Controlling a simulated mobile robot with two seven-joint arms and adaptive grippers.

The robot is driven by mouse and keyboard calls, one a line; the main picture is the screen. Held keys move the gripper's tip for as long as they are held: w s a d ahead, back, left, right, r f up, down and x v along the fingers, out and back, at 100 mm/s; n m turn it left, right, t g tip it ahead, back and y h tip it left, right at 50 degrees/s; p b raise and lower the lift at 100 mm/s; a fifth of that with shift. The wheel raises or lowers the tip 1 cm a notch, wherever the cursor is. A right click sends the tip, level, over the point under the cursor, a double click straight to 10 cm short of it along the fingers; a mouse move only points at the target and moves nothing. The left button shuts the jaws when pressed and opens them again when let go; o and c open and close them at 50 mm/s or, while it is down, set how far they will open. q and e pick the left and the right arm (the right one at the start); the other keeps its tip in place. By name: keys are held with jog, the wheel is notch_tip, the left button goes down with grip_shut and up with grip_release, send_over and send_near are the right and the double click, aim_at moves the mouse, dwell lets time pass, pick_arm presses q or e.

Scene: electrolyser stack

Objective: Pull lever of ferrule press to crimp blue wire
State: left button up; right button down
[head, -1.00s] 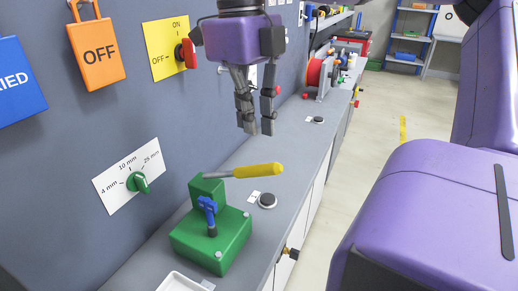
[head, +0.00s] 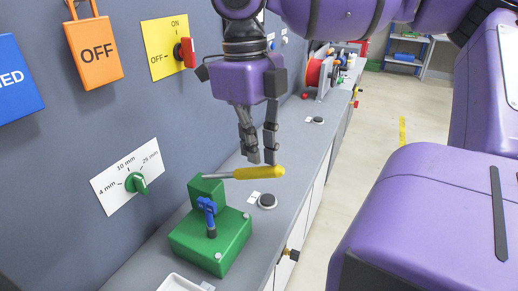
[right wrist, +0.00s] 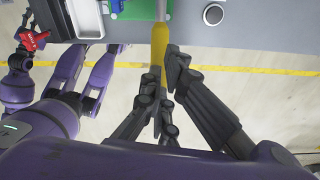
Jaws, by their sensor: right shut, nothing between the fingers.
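The green ferrule press (head: 215,240) stands on the grey bench, with a blue piece (head: 207,206) upright at its front; whether this is the wire is unclear. Its lever, a grey rod with a yellow handle (head: 258,173), points right, roughly level. My right gripper (head: 262,160) is shut and empty, fingers down, with its tips just above or behind the handle; contact cannot be told. In the right wrist view the yellow handle (right wrist: 159,42) lies beside the fingertips (right wrist: 166,68).
A black round button (head: 267,201) is on the bench right of the press. A white tray (head: 178,283) stands in front. The wall carries a green rotary dial (head: 136,183) and a red switch (head: 185,52). A red spool (head: 315,72) stands farther along the bench.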

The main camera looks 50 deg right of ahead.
pick_arm(q)
jog(key=shift+w, duration=0.1)
pick_arm(e)
jog(key=shift+f, duration=0.5)
